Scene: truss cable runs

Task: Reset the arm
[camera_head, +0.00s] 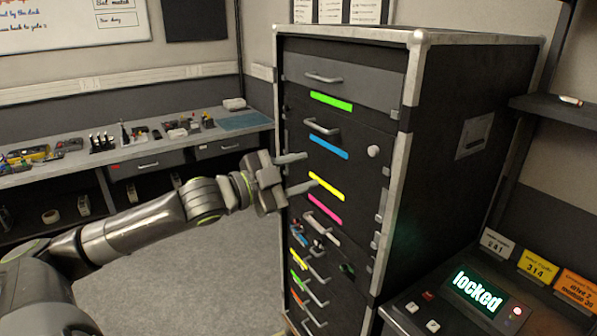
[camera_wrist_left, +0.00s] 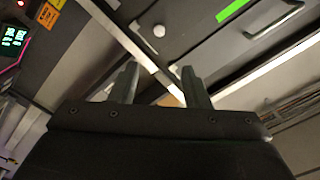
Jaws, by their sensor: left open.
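My left arm reaches in from the left in the head view. Its gripper (camera_head: 296,172) is open, with two separate fingers pointing right at the front of the black drawer cabinet (camera_head: 465,100). The fingers overlap the cabinet's left edge in the picture, near the blue (camera_head: 328,147) and yellow (camera_head: 326,186) strips. In the left wrist view the same gripper (camera_wrist_left: 158,85) shows two spread fingers with nothing between them. The cabinet front lies beyond them, and I cannot tell if they touch it. My right gripper is not in view.
A panel with a lit "locked" display (camera_head: 477,292) stands at the lower right, beside labelled cards (camera_head: 538,267). A workbench (camera_head: 150,148) with several tools runs along the left wall. A shelf (camera_head: 560,108) is at the right. Grey floor (camera_head: 200,275) is open left of the cabinet.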

